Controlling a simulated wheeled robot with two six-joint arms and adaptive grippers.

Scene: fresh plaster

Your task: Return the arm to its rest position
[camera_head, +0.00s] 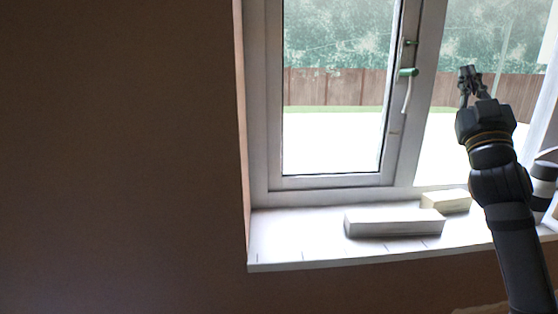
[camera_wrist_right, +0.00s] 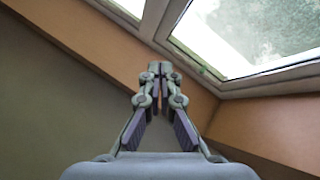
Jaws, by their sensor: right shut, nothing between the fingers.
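My right arm (camera_head: 515,235) comes in from the lower right in the head view and reaches up in front of the window. Its gripper (camera_head: 467,72) is shut and empty, with the fingertips pointing up, to the right of the window handle. The right wrist view shows the same gripper (camera_wrist_right: 160,68) with its fingertips together and nothing between them. The window and brown wall lie beyond it there. My left gripper is in neither view.
A white-framed window (camera_head: 262,100) has a handle (camera_head: 407,90) with a green part. Two pale blocks, a longer one (camera_head: 392,223) and a shorter one (camera_head: 446,201), lie on the white sill (camera_head: 290,245). Bare brown wall (camera_head: 120,150) fills the left.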

